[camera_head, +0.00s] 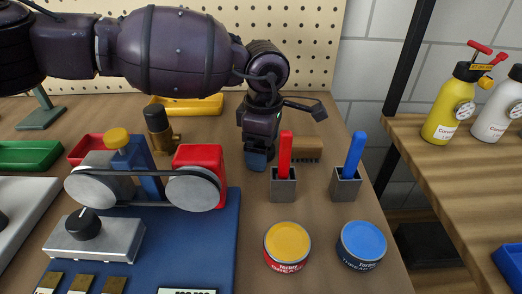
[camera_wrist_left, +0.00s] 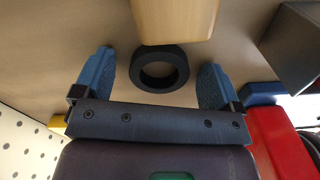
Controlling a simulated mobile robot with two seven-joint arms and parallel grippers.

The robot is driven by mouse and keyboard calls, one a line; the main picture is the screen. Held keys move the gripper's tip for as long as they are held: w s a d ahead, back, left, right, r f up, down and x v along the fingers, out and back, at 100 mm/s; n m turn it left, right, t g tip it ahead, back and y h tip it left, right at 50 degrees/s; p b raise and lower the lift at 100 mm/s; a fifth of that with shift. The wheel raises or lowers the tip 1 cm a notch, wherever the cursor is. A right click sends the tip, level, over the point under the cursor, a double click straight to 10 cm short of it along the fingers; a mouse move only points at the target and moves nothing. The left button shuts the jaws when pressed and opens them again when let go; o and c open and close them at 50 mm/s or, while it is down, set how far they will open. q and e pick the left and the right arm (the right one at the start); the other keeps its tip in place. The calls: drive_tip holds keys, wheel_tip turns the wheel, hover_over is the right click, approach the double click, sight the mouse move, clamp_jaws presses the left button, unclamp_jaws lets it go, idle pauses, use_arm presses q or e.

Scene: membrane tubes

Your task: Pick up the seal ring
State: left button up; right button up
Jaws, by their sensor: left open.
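The seal ring (camera_wrist_left: 160,87) is a dark, thick ring lying flat on the bench in the left wrist view. My left gripper (camera_wrist_left: 157,68) is open, with one blue finger on each side of the ring and a gap visible on both sides. In the head view my left gripper (camera_head: 257,160) points down at the bench behind the red-handled holder. The ring is hidden there by the gripper. My right gripper is not in view.
A wooden brush (camera_head: 306,149) lies close to the ring; its wooden body also shows in the wrist view (camera_wrist_left: 175,18). Grey holders with a red handle (camera_head: 286,155) and a blue handle (camera_head: 354,155) stand nearby. A belt-drive machine (camera_head: 192,190) is to the left.

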use_arm(q)
drive_tip(key=shift+r, duration=0.1)
drive_tip(key=c, duration=1)
